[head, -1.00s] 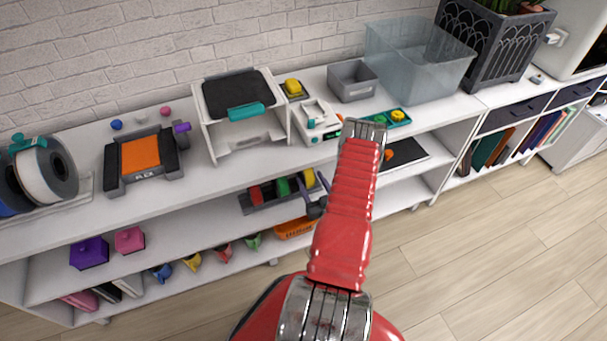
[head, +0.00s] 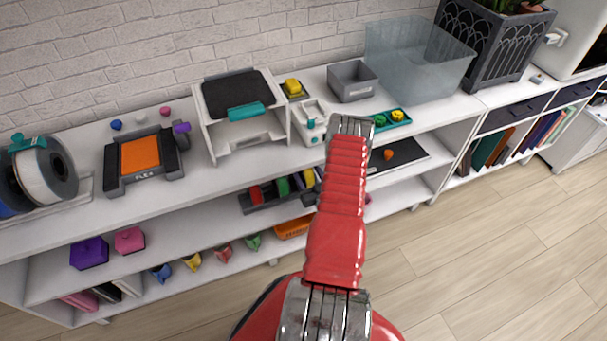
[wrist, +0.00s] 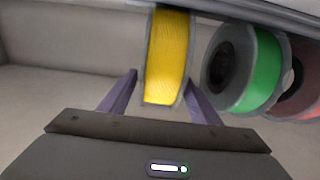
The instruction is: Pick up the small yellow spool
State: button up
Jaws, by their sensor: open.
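The small yellow spool (wrist: 167,58) hangs large in the upper middle of the wrist view, grey-rimmed, with its lower edge between my two fingers. In the head view the yellow spool (head: 309,178) is at the right end of a dark rack on the middle shelf, partly hidden by my arm. My gripper (wrist: 163,86) is open, one purple finger on each side of the spool. I cannot tell whether either finger touches it. In the head view my arm hides most of the gripper.
A green spool (wrist: 254,70) is close to the right of the yellow one, with a red spool (wrist: 297,93) beyond it. The rack (head: 268,201) stands under the white top board. An orange basket (head: 292,229) is on the shelf below.

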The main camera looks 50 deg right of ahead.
jog(key=shift+c, duration=0.6)
jog(key=c, duration=1.3)
jog(key=shift+o, duration=0.2)
jog(key=shift+r, duration=0.1)
jog(key=shift+r, duration=1.7)
jog(key=v, duration=1.8)
